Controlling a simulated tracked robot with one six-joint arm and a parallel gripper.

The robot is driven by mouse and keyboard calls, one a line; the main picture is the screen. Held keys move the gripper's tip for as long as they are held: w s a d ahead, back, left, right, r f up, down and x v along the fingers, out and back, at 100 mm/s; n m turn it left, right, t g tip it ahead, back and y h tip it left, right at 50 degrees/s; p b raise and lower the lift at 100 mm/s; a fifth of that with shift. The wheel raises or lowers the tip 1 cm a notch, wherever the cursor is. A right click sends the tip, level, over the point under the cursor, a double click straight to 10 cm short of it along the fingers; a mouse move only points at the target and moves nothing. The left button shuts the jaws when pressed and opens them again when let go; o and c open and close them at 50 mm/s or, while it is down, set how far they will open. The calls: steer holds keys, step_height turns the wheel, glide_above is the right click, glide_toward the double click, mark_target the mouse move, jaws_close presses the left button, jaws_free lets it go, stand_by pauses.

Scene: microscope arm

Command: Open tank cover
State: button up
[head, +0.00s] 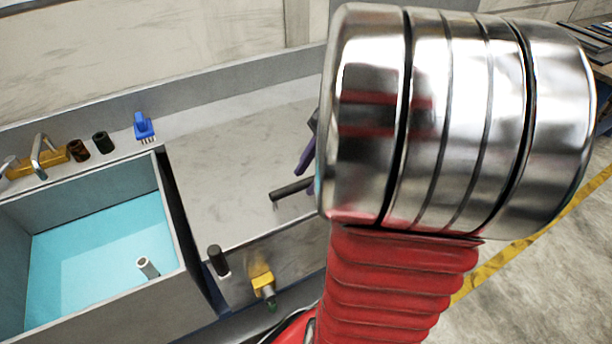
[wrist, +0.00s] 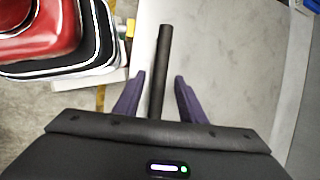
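A grey, marbled flat surface (head: 235,165), which looks like the tank cover, lies right of the open basin in the head view. A dark bar (head: 290,190) sticks out over its right part, and looks like a handle; it also shows in the wrist view (wrist: 162,60). My gripper (wrist: 159,80) has purple fingers on both sides of this bar, with a visible gap on each side. The fingers are open. In the head view the gripper (head: 308,152) is mostly hidden behind my metal arm link. How the bar joins the surface is hidden.
An open basin (head: 168,268) with cyan liquid and a white pipe (head: 147,267) is at left. A brass tap (head: 40,162), dark cylinders and a blue brush (head: 144,126) stand behind it. A dark post (head: 217,260) and yellow valve (head: 262,278) are at the front.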

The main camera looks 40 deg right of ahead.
steer(key=shift+w+a+f, duration=0.1)
steer(key=shift+f, duration=0.2)
steer(key=shift+c, duration=0.2)
jaws_close()
steer(key=shift+a, duration=0.15)
steer(key=shift+r, duration=0.15)
